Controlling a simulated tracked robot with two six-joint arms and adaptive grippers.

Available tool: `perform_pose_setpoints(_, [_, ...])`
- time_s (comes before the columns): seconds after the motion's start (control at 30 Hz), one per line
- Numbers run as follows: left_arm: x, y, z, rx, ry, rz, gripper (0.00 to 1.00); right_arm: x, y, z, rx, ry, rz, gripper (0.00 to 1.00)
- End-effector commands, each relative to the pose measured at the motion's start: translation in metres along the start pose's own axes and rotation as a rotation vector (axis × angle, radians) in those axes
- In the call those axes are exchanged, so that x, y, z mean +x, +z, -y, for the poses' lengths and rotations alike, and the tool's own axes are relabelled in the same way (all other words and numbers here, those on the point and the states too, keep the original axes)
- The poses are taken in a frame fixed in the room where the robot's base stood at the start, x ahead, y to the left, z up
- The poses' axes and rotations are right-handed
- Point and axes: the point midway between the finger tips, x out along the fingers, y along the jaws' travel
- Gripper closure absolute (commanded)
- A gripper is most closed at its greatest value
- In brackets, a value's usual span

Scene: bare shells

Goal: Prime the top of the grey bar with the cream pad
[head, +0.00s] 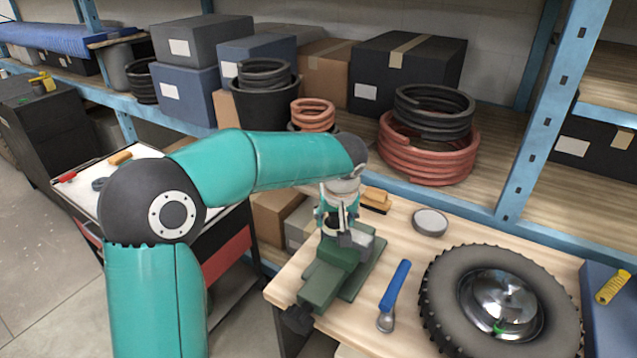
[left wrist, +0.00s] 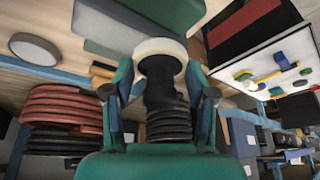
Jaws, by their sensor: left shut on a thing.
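The cream pad (left wrist: 160,48) is a round, thick disc on a black handle (left wrist: 160,85) in the left wrist view. My left gripper (head: 335,222) is shut on that handle; its two fingers (left wrist: 160,103) stand on either side in the wrist view. It is over the green vise (head: 330,275) on the bench. A light grey piece (head: 354,241), which looks like the grey bar, shows at the vise jaws, mostly hidden by the gripper. I cannot tell whether the pad touches it. My right gripper is not in view.
On the wooden bench lie a blue-handled tool (head: 395,288), a round grey tin (head: 430,222), a wooden brush (head: 375,199) and a large tyre (head: 450,315). A shelf with hose coils (head: 425,155) and boxes stands behind. A tool cart (head: 85,190) is at left.

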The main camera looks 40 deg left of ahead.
Motion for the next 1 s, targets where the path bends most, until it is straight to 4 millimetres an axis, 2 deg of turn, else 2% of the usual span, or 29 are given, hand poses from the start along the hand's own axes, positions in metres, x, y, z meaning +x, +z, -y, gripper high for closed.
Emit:
perform_pose_setpoints(0.33, [0.008, -0.018, 0.016, 0.011, 0.003, 0.001, 0.71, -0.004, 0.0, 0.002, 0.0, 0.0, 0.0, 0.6])
perform_pose_setpoints(0.47, [-0.012, -0.027, 0.015, 0.012, 0.007, -0.002, 0.71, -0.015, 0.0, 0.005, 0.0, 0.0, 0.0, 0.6])
perform_pose_setpoints(0.87, [-0.045, -0.04, 0.015, 0.013, 0.006, 0.0, 0.71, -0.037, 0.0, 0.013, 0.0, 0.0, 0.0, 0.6])
perform_pose_setpoints(1.0, [-0.054, -0.044, 0.016, 0.009, 0.006, -0.001, 0.71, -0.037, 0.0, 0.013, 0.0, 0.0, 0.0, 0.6])
